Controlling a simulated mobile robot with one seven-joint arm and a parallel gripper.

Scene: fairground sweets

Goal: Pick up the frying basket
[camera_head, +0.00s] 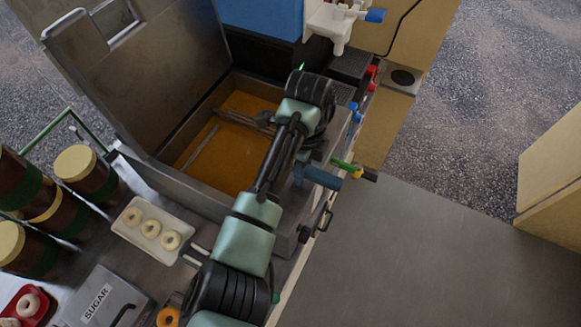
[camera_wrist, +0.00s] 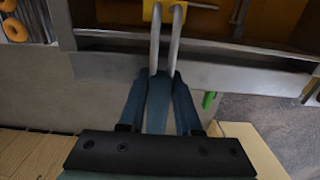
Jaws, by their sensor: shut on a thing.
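The frying basket's two pale metal handle rods (camera_wrist: 155,42) run up from my gripper (camera_wrist: 160,80) in the wrist view, across the fryer's edge. My gripper is shut on the handle, with a dark blue grip between its two fingers. The basket's body is not clearly seen. In the head view, the open fryer (camera_head: 185,181) holds orange-brown oil (camera_head: 235,125) with metal bars across it. A blue grip (camera_head: 322,177) sticks out at its right side, and my arm hides the gripper's fingertips there.
The fryer's lid (camera_head: 125,70) stands open at the back left. A white tray of doughnuts (camera_head: 128,222), brown jars (camera_head: 88,172) and a sugar box (camera_head: 98,300) lie to the left. A green stick (camera_head: 343,164) lies close right of my arm. The grey surface (camera_head: 410,260) at right is clear.

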